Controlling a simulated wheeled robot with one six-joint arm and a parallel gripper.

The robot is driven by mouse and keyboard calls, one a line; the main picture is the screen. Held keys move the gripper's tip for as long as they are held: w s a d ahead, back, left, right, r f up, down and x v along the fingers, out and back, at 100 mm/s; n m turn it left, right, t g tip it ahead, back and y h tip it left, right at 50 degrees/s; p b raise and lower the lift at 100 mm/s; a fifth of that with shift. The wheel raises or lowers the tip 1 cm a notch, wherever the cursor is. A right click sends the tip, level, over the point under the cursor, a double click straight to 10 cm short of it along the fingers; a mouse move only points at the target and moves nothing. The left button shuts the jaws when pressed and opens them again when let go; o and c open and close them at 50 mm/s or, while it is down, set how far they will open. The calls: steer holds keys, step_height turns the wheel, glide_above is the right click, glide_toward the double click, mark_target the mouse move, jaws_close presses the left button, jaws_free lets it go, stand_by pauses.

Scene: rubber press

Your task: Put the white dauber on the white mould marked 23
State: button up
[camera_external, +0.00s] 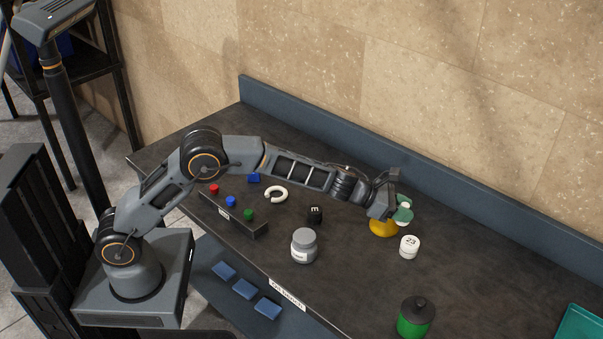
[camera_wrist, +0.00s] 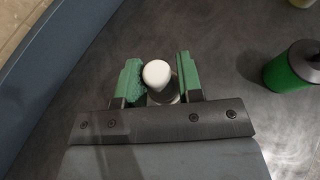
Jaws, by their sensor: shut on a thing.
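My gripper (camera_external: 403,211) has green finger pads and is shut on the white dauber (camera_wrist: 156,73). The dauber's rounded white end shows between the pads in the wrist view, and a small white part of it shows in the external view. I cannot make out the mould in the wrist view.
A yellow piece (camera_external: 383,228) sits below my gripper, left of the mould. A black cube marked m (camera_external: 315,214), a grey-lidded jar (camera_external: 304,246) and a white ring (camera_external: 276,194) stand further left. A green black-lidded canister (camera_external: 414,318) stands in front.

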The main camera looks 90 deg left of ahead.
steer(key=p, duration=0.1)
glide_above(410, 241)
step_height(410, 241, down, 5)
steer(key=shift+s+r, duration=0.1)
steer(key=shift+f, duration=1.7)
steer(key=shift+f+b, duration=0.2)
steer(key=shift+b, duration=0.15)
steer(key=o, duration=1)
steer(key=shift+r, duration=0.1)
